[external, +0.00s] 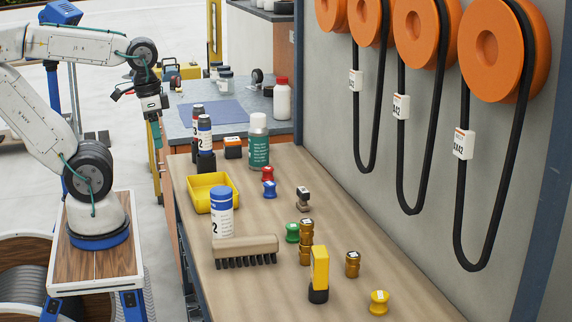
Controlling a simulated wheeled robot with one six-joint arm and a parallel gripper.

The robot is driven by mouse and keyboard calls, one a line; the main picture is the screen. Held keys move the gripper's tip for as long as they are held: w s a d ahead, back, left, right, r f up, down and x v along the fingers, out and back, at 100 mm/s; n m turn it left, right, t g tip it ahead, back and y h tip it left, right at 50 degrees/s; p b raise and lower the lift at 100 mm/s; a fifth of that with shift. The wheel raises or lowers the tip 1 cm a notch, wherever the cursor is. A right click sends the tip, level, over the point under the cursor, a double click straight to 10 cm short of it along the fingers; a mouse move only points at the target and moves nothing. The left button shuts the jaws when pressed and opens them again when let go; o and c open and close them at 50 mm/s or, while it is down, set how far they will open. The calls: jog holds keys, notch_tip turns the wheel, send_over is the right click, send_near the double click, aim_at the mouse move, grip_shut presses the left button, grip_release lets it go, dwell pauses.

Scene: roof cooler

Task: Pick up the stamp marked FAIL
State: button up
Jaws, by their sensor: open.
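Several small stamp-like pieces stand on the wooden bench (262,290): a red one (267,174), a blue one (270,189), a green one (292,232), a yellow one (379,302) and a dark brown one (304,198) with a pale top. Brass-coloured pieces (352,264) also stand there, some seemingly stacked beside the green one. Their top markings are too small to read, so I cannot tell which says FAIL. My gripper (157,138) hangs pointing down, left of the bench's far end, open and apart from all of these pieces.
Orange pulleys with hanging belts (464,190) line the right wall. The bench's near left is clear.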

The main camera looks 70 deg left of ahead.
jog(key=w+d+n+g+h, duration=0.2)
jog(key=w+d+n+h, duration=0.15)
jog(key=w, duration=0.55)
jog(key=n+h, duration=0.9)
jog(key=n, duration=0.5)
send_near(306, 200)
jog(key=shift+s+d+f+t, duration=0.15)
jog(key=shift+s+d+t, duration=0.2)
jog(key=shift+d, duration=0.3)
jog(key=shift+d+f+n, duration=0.1)
jog(key=shift+f+n, duration=0.1)
jog(key=shift+n, duration=0.05)
jog(key=x, duration=0.7)
jog(key=shift+w+d+f, duration=0.1)
jog(key=shift+d+f, duration=0.05)
jog(key=shift+d, duration=0.1)
grip_shut()
